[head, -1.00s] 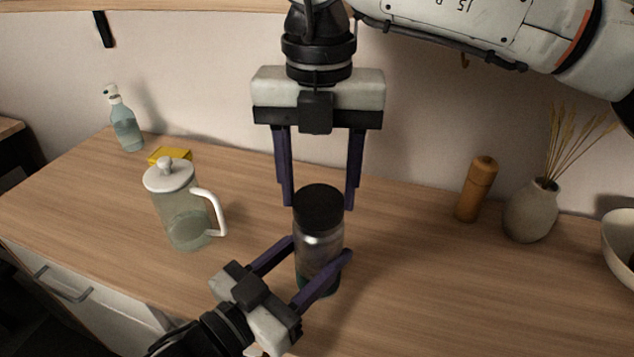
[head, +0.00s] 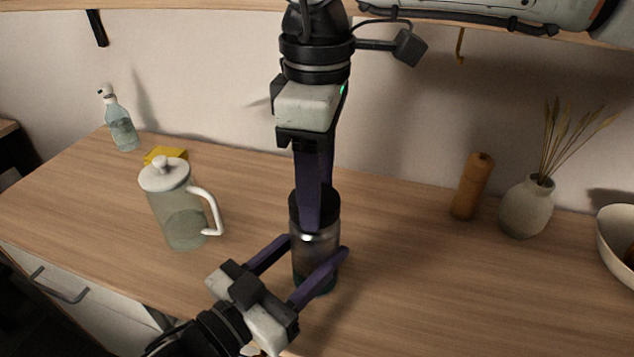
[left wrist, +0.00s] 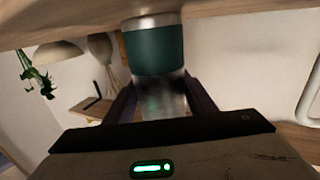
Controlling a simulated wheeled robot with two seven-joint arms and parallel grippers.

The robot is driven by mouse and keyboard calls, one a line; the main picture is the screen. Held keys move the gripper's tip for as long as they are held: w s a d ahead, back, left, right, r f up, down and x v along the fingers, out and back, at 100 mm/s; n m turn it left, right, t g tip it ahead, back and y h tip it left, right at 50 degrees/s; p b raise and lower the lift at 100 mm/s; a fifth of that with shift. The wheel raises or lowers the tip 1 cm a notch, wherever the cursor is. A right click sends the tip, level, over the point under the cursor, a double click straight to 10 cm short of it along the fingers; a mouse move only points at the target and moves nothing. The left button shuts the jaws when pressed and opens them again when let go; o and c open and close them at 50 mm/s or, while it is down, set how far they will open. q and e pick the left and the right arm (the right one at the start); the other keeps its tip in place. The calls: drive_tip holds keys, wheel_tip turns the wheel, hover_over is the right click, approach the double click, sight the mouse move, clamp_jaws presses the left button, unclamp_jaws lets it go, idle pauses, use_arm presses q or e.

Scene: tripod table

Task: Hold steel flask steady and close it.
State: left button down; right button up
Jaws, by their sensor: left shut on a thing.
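The steel flask (head: 311,247) stands upright on the table, with a black lid (head: 329,210) on top and a green base. My left gripper (head: 318,258) is shut on the flask's lower body, one finger on each side. In the left wrist view the flask (left wrist: 163,95) is between the fingers, its green base (left wrist: 153,50) toward the top. My right gripper (head: 312,222) points straight down at the lid from above. One finger lies in front of the lid and hides part of it. Its other fingertip is hidden, so its grip on the lid is unclear.
A wooden mill (head: 472,187), vase (head: 527,208) and bowl (head: 617,240) stand right. The table right of the flask is clear.

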drive_tip(key=o, duration=1)
drive_tip(key=shift+o, duration=0.2)
drive_tip(key=shift+r, duration=2.3)
drive_tip(key=shift+c, duration=0.4)
